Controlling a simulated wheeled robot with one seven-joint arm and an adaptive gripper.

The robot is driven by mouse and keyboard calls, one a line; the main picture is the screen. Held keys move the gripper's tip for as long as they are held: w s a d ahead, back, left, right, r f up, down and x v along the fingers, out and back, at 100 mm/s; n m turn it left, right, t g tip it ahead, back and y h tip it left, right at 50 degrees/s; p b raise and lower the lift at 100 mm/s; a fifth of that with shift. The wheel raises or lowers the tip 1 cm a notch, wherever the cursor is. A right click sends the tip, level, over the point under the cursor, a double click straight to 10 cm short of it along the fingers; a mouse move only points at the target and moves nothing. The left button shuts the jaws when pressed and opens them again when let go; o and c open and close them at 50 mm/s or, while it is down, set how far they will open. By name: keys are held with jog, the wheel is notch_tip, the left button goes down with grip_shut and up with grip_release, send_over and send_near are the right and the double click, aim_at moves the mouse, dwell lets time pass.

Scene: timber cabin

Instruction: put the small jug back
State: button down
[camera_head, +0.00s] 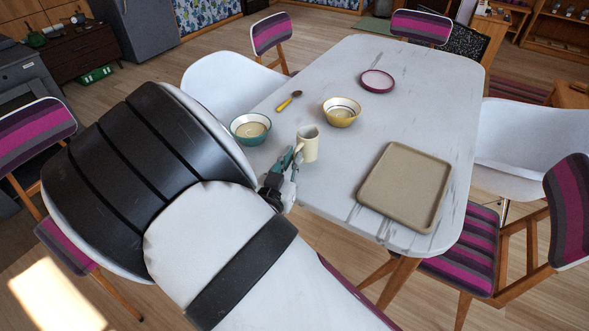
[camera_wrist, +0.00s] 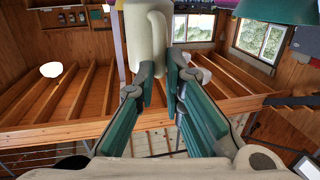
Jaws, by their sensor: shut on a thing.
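The small jug (camera_head: 308,143) is cream-coloured and looks upright over the near left part of the pale table (camera_head: 330,185). My gripper (camera_head: 293,163) is shut on its near left side. In the wrist view the jug (camera_wrist: 148,38) stands between the teal-lined fingertips of my gripper (camera_wrist: 160,80), at the top middle. I cannot tell whether its base touches the table. My arm covers the table's near left edge.
A teal bowl (camera_head: 250,128) is left of the jug, a yellow bowl (camera_head: 341,112) behind it. A spoon (camera_head: 289,101) and a magenta-rimmed plate (camera_head: 377,81) lie farther back. A beige tray (camera_head: 406,188) lies to the right. Clear tabletop separates jug and tray. Chairs surround the table.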

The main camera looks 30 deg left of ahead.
jog(key=shift+w+a, duration=0.15)
jog(key=shift+w, duration=0.2)
jog(key=f+b, duration=0.1)
jog(key=w+f+b, duration=0.1)
jog(key=f+b, duration=0.1)
jog(key=shift+a, duration=0.2)
jog(key=shift+s+f, duration=0.1)
jog(key=shift+f, duration=0.15)
jog(key=shift+f, duration=0.15)
jog(key=c, duration=1.7)
grip_release()
